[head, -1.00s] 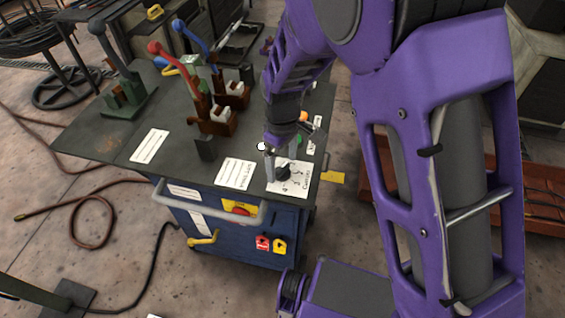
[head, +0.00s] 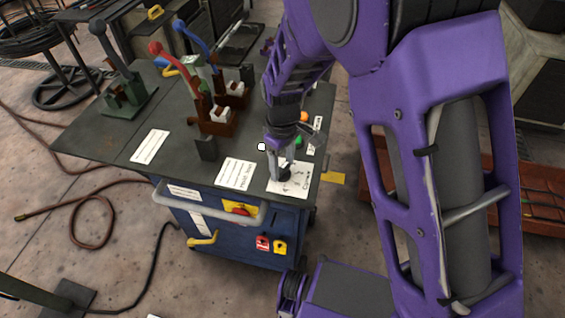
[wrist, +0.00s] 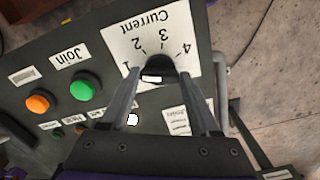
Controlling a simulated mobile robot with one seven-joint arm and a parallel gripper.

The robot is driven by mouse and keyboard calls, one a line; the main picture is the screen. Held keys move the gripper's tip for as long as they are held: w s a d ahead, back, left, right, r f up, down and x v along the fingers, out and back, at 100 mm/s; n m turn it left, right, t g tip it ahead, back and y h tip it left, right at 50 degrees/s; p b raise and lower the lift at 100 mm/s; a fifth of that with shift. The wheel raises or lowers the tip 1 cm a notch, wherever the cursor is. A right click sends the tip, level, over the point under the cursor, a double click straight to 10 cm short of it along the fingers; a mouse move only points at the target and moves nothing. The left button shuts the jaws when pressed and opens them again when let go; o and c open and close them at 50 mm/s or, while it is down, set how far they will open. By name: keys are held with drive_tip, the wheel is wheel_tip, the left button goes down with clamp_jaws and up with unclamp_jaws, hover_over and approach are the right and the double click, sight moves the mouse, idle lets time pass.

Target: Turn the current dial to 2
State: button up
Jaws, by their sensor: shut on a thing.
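The current dial is a black knob (wrist: 158,66) on a white plate (wrist: 118,46) marked "Current" with numbers 1 to 4, upside down in the wrist view. My gripper (wrist: 160,74) has one finger on each side of the knob and is shut on it. A white mark shows on the knob's near side, but I cannot tell which number the dial points to. In the head view the dial (head: 284,174) is at the table's near right corner, partly hidden by my gripper (head: 282,170).
A green button (wrist: 86,87) and an orange button (wrist: 39,102) stand beside the plate. Levers with red (head: 156,48) and blue (head: 181,27) handles rise farther left on the table. A grey rail (head: 205,219) runs along the cabinet front.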

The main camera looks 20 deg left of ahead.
sight(282, 167)
drive_tip(key=m, duration=0.4)
drive_tip(key=shift+p, duration=0.4)
drive_tip(key=shift+m+p, duration=0.3)
drive_tip(key=shift+m, duration=2)
drive_tip(key=o, duration=1.4)
drive_tip(key=shift+c, duration=0.2)
wheel_tip(282, 167, up, 18)
drive_tip(key=p, duration=0.1)
drive_tip(key=shift+f+p, duration=0.25)
drive_tip(key=shift+p, duration=0.1)
drive_tip(key=shift+w, duration=0.1)
